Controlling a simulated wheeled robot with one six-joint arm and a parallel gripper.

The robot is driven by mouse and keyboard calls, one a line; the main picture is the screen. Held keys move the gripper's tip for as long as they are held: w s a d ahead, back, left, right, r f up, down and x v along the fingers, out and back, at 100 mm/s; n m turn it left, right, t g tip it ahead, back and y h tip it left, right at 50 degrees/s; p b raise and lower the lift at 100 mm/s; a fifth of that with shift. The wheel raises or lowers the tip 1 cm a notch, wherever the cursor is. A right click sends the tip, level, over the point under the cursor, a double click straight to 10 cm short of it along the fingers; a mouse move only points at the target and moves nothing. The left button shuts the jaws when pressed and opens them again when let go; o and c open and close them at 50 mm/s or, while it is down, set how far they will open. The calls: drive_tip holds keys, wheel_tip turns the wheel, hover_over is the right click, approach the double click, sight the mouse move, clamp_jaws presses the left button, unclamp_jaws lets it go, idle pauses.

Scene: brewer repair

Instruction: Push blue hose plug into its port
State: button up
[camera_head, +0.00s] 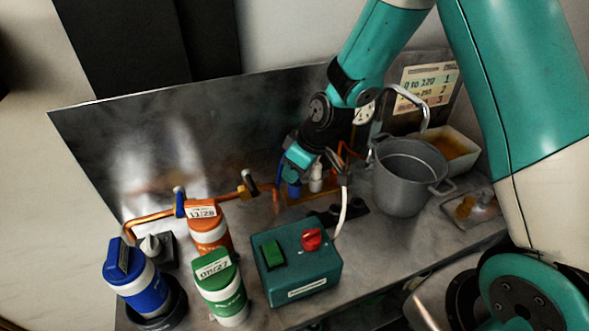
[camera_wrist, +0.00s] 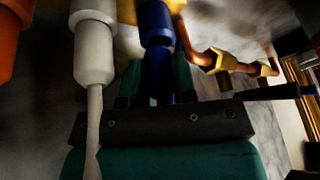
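The blue hose plug (camera_wrist: 158,75) is between the two teal fingers of my gripper (camera_wrist: 157,88) in the wrist view, and the fingers appear closed on its sides. A wider blue cylinder (camera_wrist: 155,22) lies in line just beyond it; I cannot tell whether a gap remains between them. In the head view my gripper (camera_head: 298,163) is low in front of the metal back panel, with a blue part (camera_head: 293,188) just below it. Its fingertips are mostly hidden there. A white plug (camera_wrist: 94,50) with a white hose (camera_wrist: 93,120) is beside the blue one, to its left.
Copper pipe with brass fittings (camera_wrist: 225,62) runs right of the plug. An orange part (camera_wrist: 10,38) is at far left. In the head view, a grey pot (camera_head: 405,175) stands close right, a teal switch box (camera_head: 296,262) in front, and several canisters (camera_head: 218,287) at left.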

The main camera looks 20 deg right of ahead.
drive_tip(key=shift+c, duration=1.1)
drive_tip(key=shift+f+b, duration=0.4)
drive_tip(key=shift+f, duration=0.15)
drive_tip(key=o, duration=1.6)
drive_tip(key=shift+r, duration=0.1)
drive_tip(key=shift+c, duration=0.2)
drive_tip(key=shift+r+p, duration=2.7)
drive_tip(key=shift+r, duration=0.9)
drive_tip(key=shift+f, duration=0.1)
